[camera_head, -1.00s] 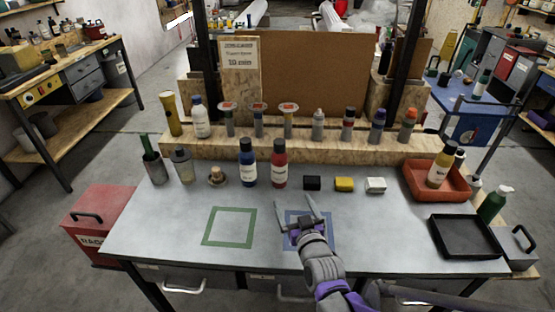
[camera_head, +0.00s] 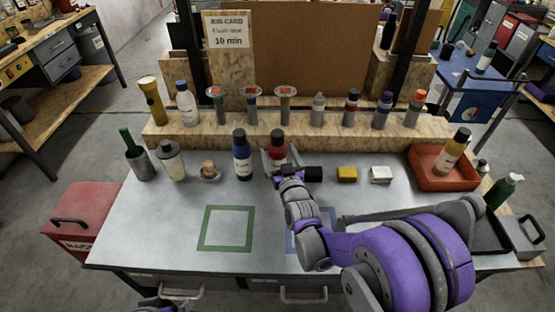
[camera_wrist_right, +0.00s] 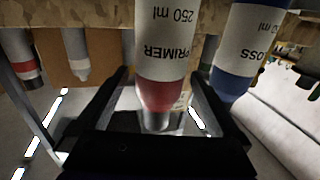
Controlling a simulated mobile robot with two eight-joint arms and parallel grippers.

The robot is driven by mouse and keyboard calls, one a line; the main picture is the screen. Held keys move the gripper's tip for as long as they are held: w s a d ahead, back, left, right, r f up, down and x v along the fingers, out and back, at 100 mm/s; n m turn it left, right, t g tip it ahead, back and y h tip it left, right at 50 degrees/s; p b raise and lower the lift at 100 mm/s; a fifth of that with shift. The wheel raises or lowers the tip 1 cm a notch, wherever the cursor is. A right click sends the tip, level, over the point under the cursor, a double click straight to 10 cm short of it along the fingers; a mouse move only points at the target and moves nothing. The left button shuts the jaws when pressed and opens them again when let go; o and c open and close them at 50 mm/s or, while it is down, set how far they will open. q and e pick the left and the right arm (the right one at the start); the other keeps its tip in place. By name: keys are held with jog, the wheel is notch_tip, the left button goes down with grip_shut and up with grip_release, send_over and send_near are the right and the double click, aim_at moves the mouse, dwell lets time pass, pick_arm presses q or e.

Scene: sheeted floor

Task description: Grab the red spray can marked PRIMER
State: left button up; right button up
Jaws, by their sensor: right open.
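The red spray can (camera_head: 277,147) stands upright on the bench, next to the blue can (camera_head: 242,158) on its left. In the right wrist view the red can (camera_wrist_right: 165,60) appears inverted, with PRIMER readable on its white label. My right gripper (camera_head: 281,164) is open at the red can, one finger on each side of it. In the wrist view the can lies between the fingers; contact is not clear. The blue can (camera_wrist_right: 240,50) is close outside one finger. A purple and dark part of my left arm shows at the bottom edge; its jaws cannot be made out.
A black block (camera_head: 313,173), yellow block (camera_head: 347,175) and white block (camera_head: 381,174) lie right of the red can. Several bottles stand on the wooden shelf (camera_head: 330,137) behind. A red tray (camera_head: 440,182) is at the right. The green square (camera_head: 203,229) is clear.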

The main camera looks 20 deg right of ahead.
jog(key=w, duration=0.4)
jog(key=shift+w+f+p, duration=0.15)
jog(key=shift+p, duration=0.15)
jog(key=shift+c, duration=0.6)
jog(key=c, duration=1.4)
grip_shut()
